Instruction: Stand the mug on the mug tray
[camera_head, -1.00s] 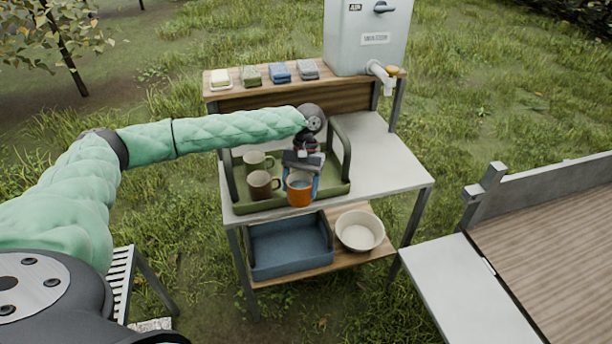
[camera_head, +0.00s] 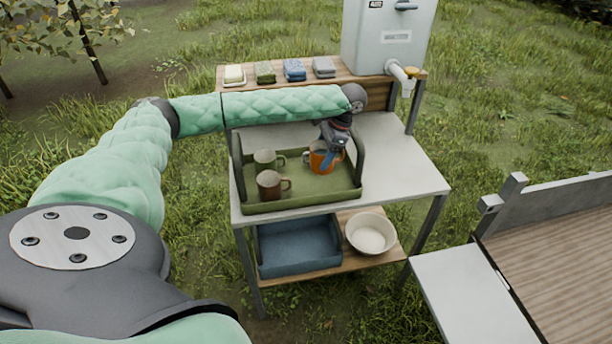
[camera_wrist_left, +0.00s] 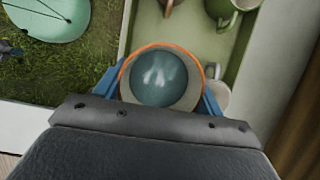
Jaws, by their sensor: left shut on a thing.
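An orange mug (camera_head: 317,165) with a grey-blue inside is upright between the blue fingers of my left gripper (camera_head: 324,160). The gripper is shut on it. The mug is over the back right part of the green mug tray (camera_head: 300,196); I cannot tell whether its base touches the tray. In the left wrist view the orange mug's rim (camera_wrist_left: 160,47) shows between the fingers (camera_wrist_left: 160,85), with the tray wall (camera_wrist_left: 128,28) beyond. A brown mug (camera_head: 268,185) and a green mug (camera_head: 265,160) stand in the tray's left half. My right gripper is out of view.
A pale mug (camera_wrist_left: 217,93) is close beside the right finger in the wrist view. The tray has raised end handles. Folded cloths (camera_head: 294,70) and a water tank (camera_head: 388,38) are behind. A blue bin (camera_head: 290,262) and white bowl (camera_head: 371,234) sit below.

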